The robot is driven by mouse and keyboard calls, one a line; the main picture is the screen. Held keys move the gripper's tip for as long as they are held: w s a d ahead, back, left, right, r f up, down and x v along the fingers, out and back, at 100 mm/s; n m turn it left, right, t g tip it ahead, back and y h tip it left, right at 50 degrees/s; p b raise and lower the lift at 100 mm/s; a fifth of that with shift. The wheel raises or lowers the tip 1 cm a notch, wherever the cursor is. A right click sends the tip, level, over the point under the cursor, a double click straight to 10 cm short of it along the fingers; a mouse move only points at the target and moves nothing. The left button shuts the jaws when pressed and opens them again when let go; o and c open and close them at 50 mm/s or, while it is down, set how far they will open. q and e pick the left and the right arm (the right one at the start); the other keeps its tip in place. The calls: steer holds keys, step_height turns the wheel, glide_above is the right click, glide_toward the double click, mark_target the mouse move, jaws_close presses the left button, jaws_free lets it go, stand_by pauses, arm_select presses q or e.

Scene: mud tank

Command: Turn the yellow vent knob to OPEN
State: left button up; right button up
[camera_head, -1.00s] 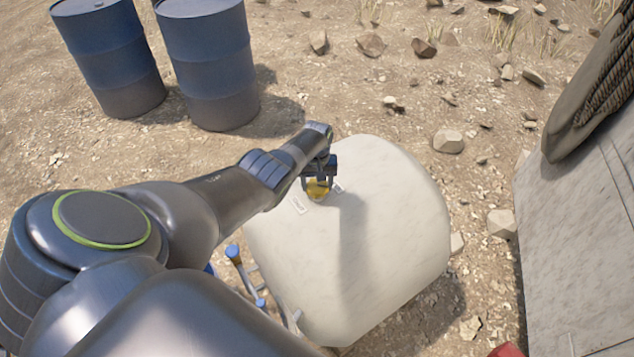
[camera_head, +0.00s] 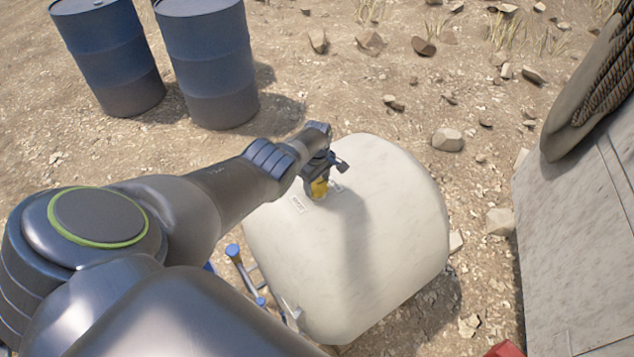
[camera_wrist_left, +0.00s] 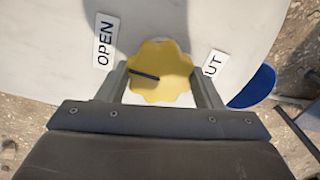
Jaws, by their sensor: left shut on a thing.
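The yellow vent knob (camera_head: 319,188) sits on top of the white tank (camera_head: 395,225), partly hidden by my left gripper (camera_head: 322,180). In the left wrist view the scalloped knob (camera_wrist_left: 162,62) shows between the two fingers of the left gripper (camera_wrist_left: 160,85), which is shut on it. A dark pointer line (camera_wrist_left: 145,75) on the knob points left, to a spot just below the OPEN label (camera_wrist_left: 105,40). A second label, of which "UT" (camera_wrist_left: 212,67) shows, lies to the right of the knob. My right gripper is not in view.
Two blue barrels (camera_head: 208,65) stand at the back left. A grey crate-like block (camera_head: 580,230) with rope above it stands at the right. Blue-capped pipework (camera_head: 234,252) is at the tank's lower left. Rocks lie on the ground behind.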

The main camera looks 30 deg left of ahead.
arm_select(q)
steer(key=shift+w+r+n, duration=0.1)
steer(key=shift+n, duration=0.3)
steer(key=o, duration=1)
steer(key=shift+c, duration=0.2)
step_height(320, 180, up, 9)
steer(key=p, duration=0.7)
step_height(320, 180, up, 8)
glide_above(317, 184)
steer(key=shift+r, duration=0.15)
